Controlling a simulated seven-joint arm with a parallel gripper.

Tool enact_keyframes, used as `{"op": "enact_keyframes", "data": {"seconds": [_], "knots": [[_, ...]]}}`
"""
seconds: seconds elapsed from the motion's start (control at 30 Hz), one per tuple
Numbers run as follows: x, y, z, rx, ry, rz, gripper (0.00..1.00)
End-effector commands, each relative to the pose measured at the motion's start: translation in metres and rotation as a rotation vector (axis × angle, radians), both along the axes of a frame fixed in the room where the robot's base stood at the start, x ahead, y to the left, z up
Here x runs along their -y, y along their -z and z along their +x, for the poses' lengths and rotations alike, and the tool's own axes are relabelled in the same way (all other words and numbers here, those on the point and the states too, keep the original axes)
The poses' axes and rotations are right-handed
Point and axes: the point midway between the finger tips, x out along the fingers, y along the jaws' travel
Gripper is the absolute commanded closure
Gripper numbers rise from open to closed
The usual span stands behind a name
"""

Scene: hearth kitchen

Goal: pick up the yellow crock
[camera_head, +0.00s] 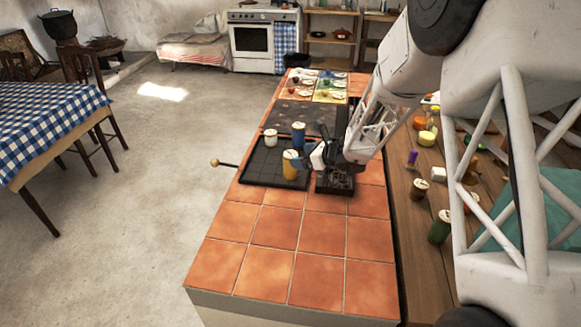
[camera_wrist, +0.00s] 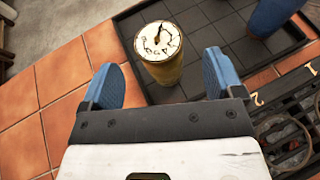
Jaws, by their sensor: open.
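The yellow crock (camera_head: 290,165) stands upright at the near right part of a black gridded tray on the tiled counter. In the wrist view the yellow crock (camera_wrist: 162,68) shows a pale lid with dark lettering and a dark mark. My gripper (camera_head: 309,156) is low, just right of the crock in the head view. In the wrist view my gripper (camera_wrist: 163,84) is open, with one blue finger on each side of the crock's lower part in the picture. Gaps show between the crock and both fingers. I cannot tell whether the fingertips reach around it.
A blue crock (camera_head: 298,130) and a white-topped crock (camera_head: 270,138) stand on the black tray (camera_head: 258,169). A dark metal rack (camera_wrist: 290,140) with numbered marks lies right of the gripper. Bare tiles (camera_head: 290,250) are clear in front. Several jars stand on the wooden counter at right.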

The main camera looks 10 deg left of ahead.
Motion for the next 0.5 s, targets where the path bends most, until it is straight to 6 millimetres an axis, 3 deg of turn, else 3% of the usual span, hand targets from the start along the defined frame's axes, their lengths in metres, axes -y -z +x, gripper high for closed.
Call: {"op": "enact_keyframes", "data": {"seconds": [0.5], "knots": [[-0.041, 0.017, 0.014, 0.0, -0.002, 0.0, 0.13]]}}
